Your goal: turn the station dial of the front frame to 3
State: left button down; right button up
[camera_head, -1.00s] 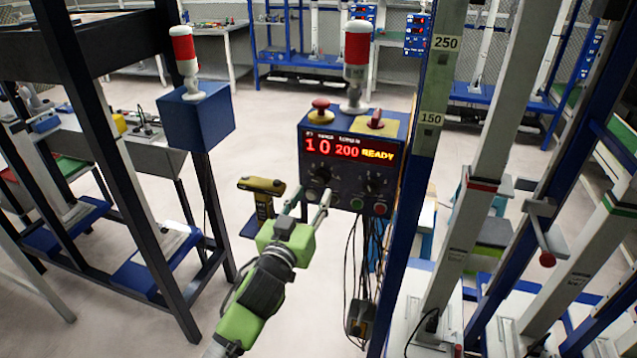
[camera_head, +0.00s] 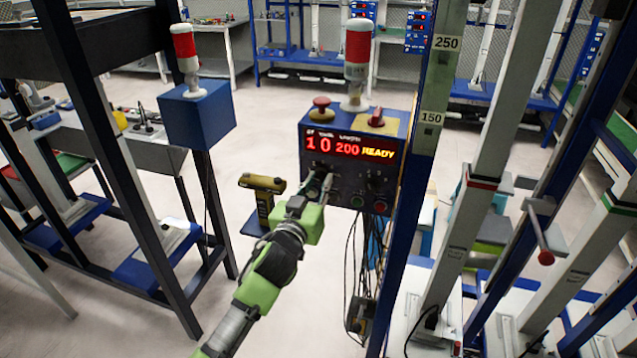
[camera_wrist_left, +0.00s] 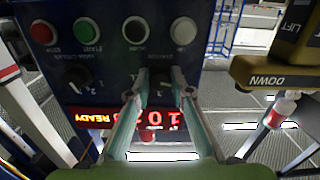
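The front frame's control box (camera_head: 350,140) is dark blue, with a red display (camera_head: 350,148) reading 1, 0, 200 and READY. Below the display are dark dials; the right-hand one (camera_head: 375,180) is clear of the gripper. My left gripper (camera_head: 322,186) is at the left dial, which it mostly hides in the head view. In the left wrist view the box appears upside down. There the two fingers (camera_wrist_left: 157,88) stand apart, with a dark dial (camera_wrist_left: 144,84) between their tips. I cannot tell whether they touch it. My right gripper is in no view.
A blue upright (camera_head: 410,210) stands close right of the box. Red and green buttons (camera_head: 380,206) sit below the dials, and cables (camera_head: 360,260) hang underneath. A blue box with a lamp (camera_head: 198,115) stands left.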

pick_arm(q)
jog(key=shift+m, duration=0.4)
jog(key=m+p, duration=0.1)
jog(key=m, duration=0.2)
jog(key=shift+r+m, duration=0.1)
jog(key=shift+m, duration=0.3)
jog(key=m+p, duration=0.1)
jog(key=m, duration=0.2)
jog(key=shift+m, duration=0.3)
jog(key=m+p, duration=0.1)
jog(key=m, duration=0.4)
jog(key=shift+a, duration=0.1)
jog(key=shift+m, duration=1.2)
jog(key=c, duration=1.8)
grip_release()
